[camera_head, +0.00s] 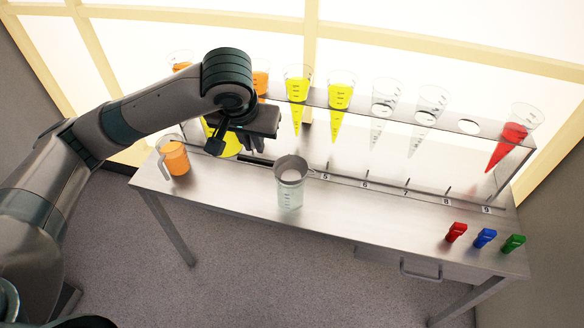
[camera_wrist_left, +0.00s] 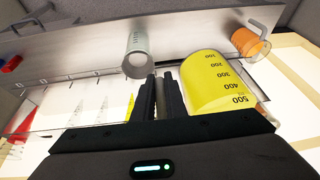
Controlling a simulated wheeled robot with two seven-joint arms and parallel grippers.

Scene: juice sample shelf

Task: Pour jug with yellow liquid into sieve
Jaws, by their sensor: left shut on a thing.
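The jug with yellow liquid (camera_head: 227,146) is at the left part of the bench, partly hidden behind my left gripper (camera_head: 256,147). In the left wrist view the jug (camera_wrist_left: 214,84) shows its scale marks, right beside the fingers (camera_wrist_left: 166,94). The fingers are close together and shut on the jug, seemingly at its handle; the grip itself is mostly hidden. The sieve (camera_head: 291,165) rests on top of a clear beaker (camera_head: 290,192), to the right of the gripper and apart from the jug. The beaker also shows in the left wrist view (camera_wrist_left: 137,45). My right gripper is not in view.
A jug of orange liquid (camera_head: 175,158) stands at the bench's left end. A rack (camera_head: 465,127) holds several cones behind, some yellow, one red (camera_head: 512,137). Red (camera_head: 456,232), blue (camera_head: 484,238) and green (camera_head: 513,243) pieces lie at the right. The bench middle (camera_head: 370,215) is clear.

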